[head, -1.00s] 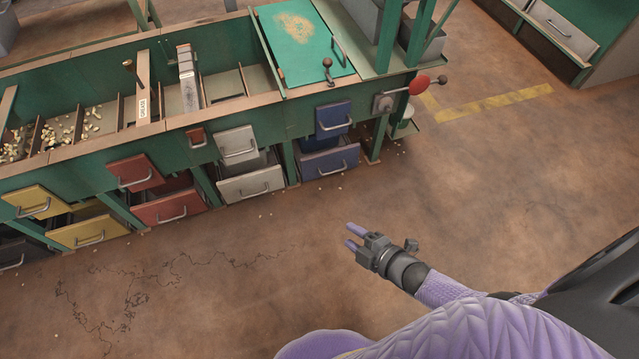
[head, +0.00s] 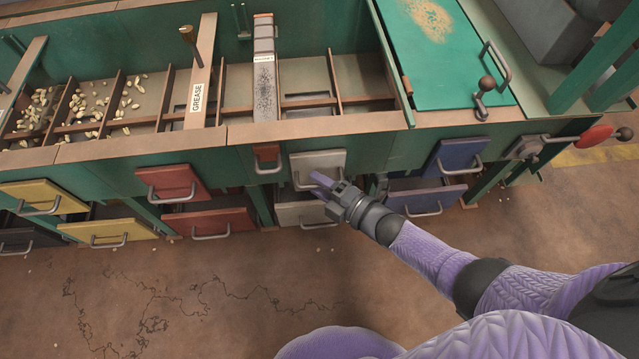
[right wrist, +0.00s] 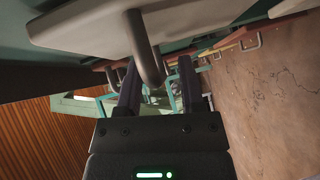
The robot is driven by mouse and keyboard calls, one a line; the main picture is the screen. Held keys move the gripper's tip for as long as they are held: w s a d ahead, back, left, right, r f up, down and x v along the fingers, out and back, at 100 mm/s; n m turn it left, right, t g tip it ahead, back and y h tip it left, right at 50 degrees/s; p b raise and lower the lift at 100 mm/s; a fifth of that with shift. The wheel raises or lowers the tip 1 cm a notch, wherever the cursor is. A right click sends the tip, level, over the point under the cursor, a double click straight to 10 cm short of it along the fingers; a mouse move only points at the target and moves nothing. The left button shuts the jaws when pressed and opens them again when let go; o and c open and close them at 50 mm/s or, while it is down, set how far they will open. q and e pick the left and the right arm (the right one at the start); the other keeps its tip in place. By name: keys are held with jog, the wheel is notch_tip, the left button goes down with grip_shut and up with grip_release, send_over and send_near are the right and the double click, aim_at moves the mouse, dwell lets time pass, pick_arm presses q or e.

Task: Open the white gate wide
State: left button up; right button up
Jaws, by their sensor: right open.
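The white gate (head: 326,160) is the upper white panel with a metal handle on the front of the green hopper bench. It sits close to the bench front; how far it stands open I cannot tell. My right gripper (head: 318,185) is at the gate's handle, with its fingers open. In the right wrist view the white gate (right wrist: 85,28) fills the top, and its grey handle (right wrist: 145,50) reaches down toward the gap between the fingers (right wrist: 158,88). Whether they touch it I cannot tell. My left gripper is not in view.
A white bin (head: 301,213) sits below the gate, partly hidden by my right gripper. A red gate (head: 172,184) is to the left and a blue gate (head: 455,157) to the right. A small red-brown tab (head: 267,157) is just left of the white gate. Floor in front is clear.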

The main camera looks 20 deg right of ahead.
grip_shut()
dwell(1.5)
